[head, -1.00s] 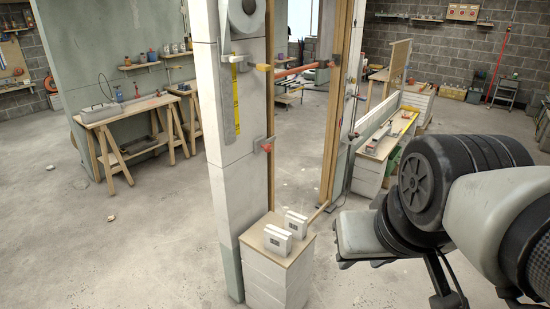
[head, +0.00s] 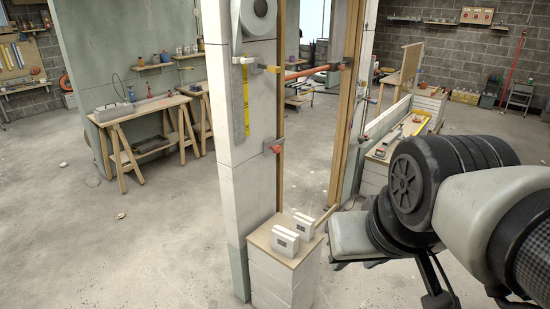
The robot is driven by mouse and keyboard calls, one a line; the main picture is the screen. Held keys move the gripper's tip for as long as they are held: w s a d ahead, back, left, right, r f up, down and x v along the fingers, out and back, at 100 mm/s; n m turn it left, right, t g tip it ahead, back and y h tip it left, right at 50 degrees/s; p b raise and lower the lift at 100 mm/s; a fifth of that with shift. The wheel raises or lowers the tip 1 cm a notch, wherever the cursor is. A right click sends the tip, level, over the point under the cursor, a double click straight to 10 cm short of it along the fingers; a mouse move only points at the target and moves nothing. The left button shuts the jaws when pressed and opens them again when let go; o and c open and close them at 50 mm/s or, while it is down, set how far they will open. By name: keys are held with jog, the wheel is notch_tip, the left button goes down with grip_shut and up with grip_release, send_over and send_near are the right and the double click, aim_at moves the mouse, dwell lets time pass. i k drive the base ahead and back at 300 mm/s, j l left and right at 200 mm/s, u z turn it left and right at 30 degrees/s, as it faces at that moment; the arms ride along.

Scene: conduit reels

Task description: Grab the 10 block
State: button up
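Two white blocks with small dark labels stand on a low stand (head: 256,239) in the lower middle of the head view. The nearer block (head: 284,240) is at the front left of the top, and the other block (head: 303,226) is just behind and to its right. The labels are too small to read, so I cannot tell which is the 10 block. My gripper (head: 354,264) appears at the end of my arm, to the right of the stand and apart from both blocks. Its fingers are mostly hidden, and I cannot tell whether they are open.
A tall pale pillar (head: 221,130) rises right behind the stand, with clamps and a yellow level (head: 246,98) on it. A wooden door frame (head: 342,130) is beside it. A workbench (head: 135,110) stands at left. The floor (head: 140,250) at front left is mostly clear.

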aim_at(304, 225)
jog(key=i+j+z, duration=0.3)
jog(key=i+j, duration=0.2)
jog(key=i+j+z, duration=0.3)
jog(key=i+j, duration=0.15)
jog(key=j, duration=0.25)
jog(key=i+j+z, duration=0.15)
jog(key=j, duration=0.2)
jog(key=i+j+z, duration=0.15)
jog(key=j, duration=0.25)
jog(key=i+j+z, duration=0.1)
jog(key=j, duration=0.3)
jog(key=i, duration=0.1)
